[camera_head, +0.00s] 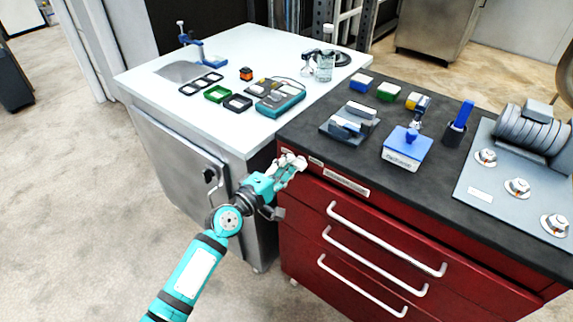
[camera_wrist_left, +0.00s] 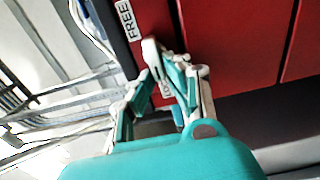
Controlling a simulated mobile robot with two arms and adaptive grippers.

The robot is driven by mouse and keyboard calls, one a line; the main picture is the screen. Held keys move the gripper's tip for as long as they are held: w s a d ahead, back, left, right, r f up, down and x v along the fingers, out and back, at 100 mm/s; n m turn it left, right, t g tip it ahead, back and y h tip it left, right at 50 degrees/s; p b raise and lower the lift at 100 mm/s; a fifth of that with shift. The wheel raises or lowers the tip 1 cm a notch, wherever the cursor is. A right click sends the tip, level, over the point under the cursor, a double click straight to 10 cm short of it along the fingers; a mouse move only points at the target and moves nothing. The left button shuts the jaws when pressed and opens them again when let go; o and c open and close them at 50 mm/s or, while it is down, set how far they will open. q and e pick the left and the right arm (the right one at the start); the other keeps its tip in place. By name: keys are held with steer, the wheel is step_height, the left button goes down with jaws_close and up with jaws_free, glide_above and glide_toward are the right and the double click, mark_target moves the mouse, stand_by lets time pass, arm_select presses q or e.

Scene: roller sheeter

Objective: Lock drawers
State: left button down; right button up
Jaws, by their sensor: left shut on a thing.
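The red drawer cabinet (camera_head: 400,245) has three drawers with long white handles (camera_head: 385,240). All of its drawers look shut. My left gripper (camera_head: 292,163) is at the cabinet's upper left front corner, just below the dark top. In the left wrist view, my left gripper (camera_wrist_left: 160,68) is close against the red front (camera_wrist_left: 225,40), beside a white label reading FREE (camera_wrist_left: 128,20). A second label is partly covered by the fingers. The gripper is shut on a small lock part at the cabinet front, mostly hidden by the fingers. My right gripper is not in view.
A white-topped bench (camera_head: 225,130) with a grey door stands left of the cabinet, holding trays and a glass jar (camera_head: 324,66). A roller machine (camera_head: 530,130) and a blue-topped scale (camera_head: 407,148) stand on the dark top (camera_head: 345,165). The floor in front is clear.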

arm_select(q)
steer(key=c, duration=1.3)
jaws_free()
steer(key=shift+c, duration=0.2)
steer(key=shift+s, duration=0.1)
steer(key=v, duration=1.2)
